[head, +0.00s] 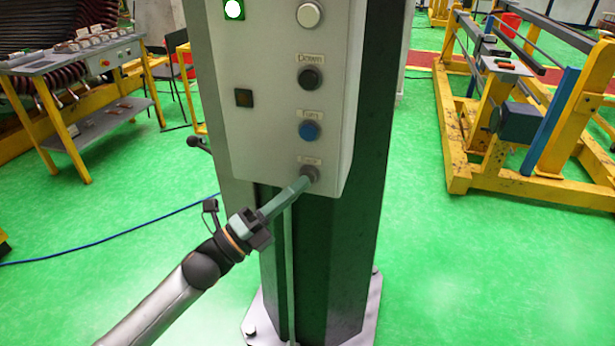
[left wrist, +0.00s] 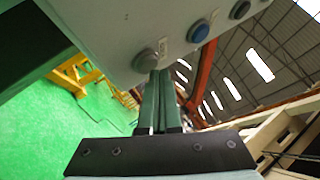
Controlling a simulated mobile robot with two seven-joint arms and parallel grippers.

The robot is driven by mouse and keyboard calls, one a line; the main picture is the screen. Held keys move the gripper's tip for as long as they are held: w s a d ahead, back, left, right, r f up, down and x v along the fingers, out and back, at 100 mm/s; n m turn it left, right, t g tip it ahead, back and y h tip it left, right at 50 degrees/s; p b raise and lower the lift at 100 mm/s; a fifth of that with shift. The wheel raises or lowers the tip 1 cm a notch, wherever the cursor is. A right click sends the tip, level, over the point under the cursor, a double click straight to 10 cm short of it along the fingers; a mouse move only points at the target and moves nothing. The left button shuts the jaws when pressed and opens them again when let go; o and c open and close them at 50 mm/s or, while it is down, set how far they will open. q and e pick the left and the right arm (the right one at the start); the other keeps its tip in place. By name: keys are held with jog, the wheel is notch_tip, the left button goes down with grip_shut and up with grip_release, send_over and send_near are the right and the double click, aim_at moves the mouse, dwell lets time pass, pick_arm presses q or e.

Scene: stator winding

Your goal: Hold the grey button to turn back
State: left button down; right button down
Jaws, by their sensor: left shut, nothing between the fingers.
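The grey button (head: 310,173) is the lowest on the front of the grey control panel (head: 270,140). It also shows in the left wrist view (left wrist: 146,61). My left gripper (head: 303,182) is shut and empty, its green fingers together. Its fingertips are at the grey button and appear to touch it; they cover part of it in the head view. I cannot tell whether the button is pressed in. My right gripper is in neither view.
Above the grey button are a blue button (head: 309,131), a black button (head: 311,79) and a white button (head: 309,14). A green lamp (head: 233,9) is lit. A workbench (head: 75,62) stands at left, a yellow frame (head: 455,130) at right. Green floor is open around the column.

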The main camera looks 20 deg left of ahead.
pick_arm(q)
jog(key=shift+w, duration=0.15)
jog(key=shift+w, duration=0.25)
dwell(0.8)
dwell(0.9)
dwell(2.6)
jog(key=shift+s, duration=0.1)
dwell(0.6)
jog(key=shift+s, duration=0.7)
